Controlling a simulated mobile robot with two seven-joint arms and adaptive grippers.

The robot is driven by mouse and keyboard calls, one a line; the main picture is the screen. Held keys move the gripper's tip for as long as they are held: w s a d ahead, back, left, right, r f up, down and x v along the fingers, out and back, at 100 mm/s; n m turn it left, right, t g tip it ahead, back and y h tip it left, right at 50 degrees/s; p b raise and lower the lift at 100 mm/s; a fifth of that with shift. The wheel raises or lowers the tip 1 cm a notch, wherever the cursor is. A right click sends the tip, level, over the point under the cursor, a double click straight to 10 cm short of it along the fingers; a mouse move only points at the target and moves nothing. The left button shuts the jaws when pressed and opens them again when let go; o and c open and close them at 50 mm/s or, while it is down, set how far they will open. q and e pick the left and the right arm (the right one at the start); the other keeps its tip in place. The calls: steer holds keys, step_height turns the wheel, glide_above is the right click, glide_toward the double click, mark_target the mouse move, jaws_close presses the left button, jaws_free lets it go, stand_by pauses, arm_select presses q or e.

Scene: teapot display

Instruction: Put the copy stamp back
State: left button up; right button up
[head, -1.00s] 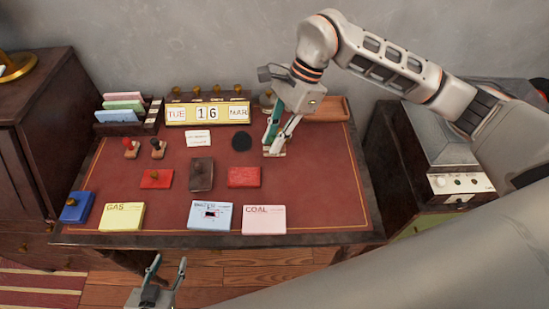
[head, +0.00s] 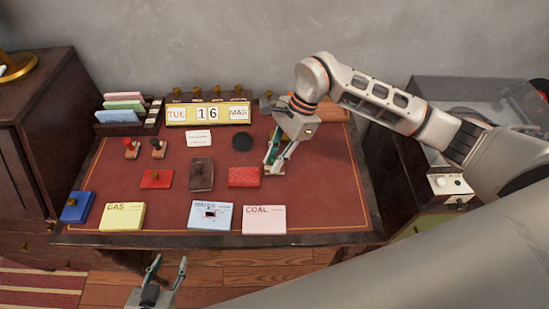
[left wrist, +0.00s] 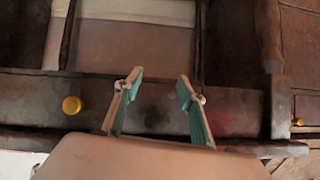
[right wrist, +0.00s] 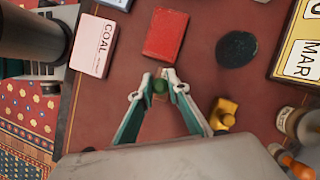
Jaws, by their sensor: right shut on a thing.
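My right gripper (head: 271,167) is shut on a small stamp with a green knob handle (right wrist: 160,86), over the right part of the red desk top. A bit of the stamp's pale base shows below the fingertips in the head view; whether it touches the desk is unclear, and I see no lettering on it. A red-handled stamp (head: 131,148) and a black-handled stamp (head: 158,149) stand side by side at the desk's left. My left gripper (head: 169,263) is open and empty in front of the desk; its fingers also show in the left wrist view (left wrist: 157,90).
A red pad (head: 243,177), another red pad (head: 157,179) and a dark brown block (head: 201,175) lie mid-desk. GAS (head: 121,216), blue and COAL (head: 264,220) card stacks line the front. A calendar (head: 208,113) stands behind.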

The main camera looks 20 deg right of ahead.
steer(key=o, duration=0.9)
steer(key=shift+f, duration=0.1)
steer(key=v, duration=1.2)
steer(key=shift+r, duration=0.2)
steer(key=shift+s+f, duration=0.1)
steer(key=shift+s, duration=0.05)
